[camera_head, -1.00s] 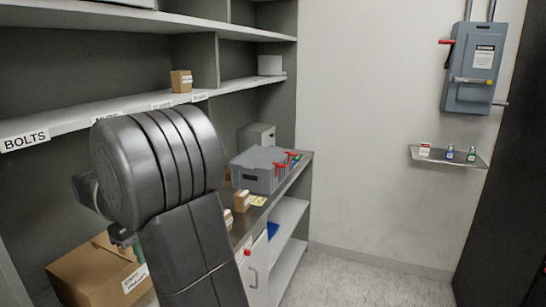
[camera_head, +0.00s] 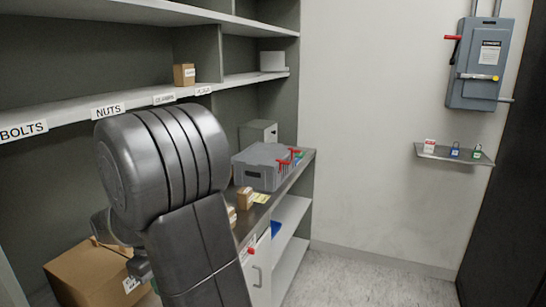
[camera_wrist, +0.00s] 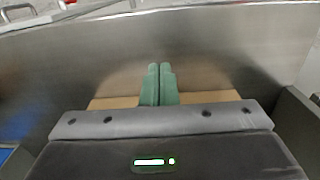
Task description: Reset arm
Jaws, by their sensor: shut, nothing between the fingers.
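My gripper (camera_wrist: 159,86) shows in the wrist view with its two green fingers together and nothing between them. Beyond the fingers is a grey metal surface, and a tan cardboard surface shows behind the gripper body. In the head view my dark arm covers the left middle of the picture. The gripper's fingers are hidden there; only part of the wrist shows at the arm's left side, above the large cardboard box (camera_head: 88,277).
Shelves labelled BOLTS and NUTS (camera_head: 108,111) line the left, with a small carton (camera_head: 184,75) on one. A grey crate (camera_head: 262,167) and small boxes (camera_head: 245,198) stand on the counter. A switch box (camera_head: 480,63) and a small shelf with padlocks (camera_head: 440,156) are on the wall. Floor at right is clear.

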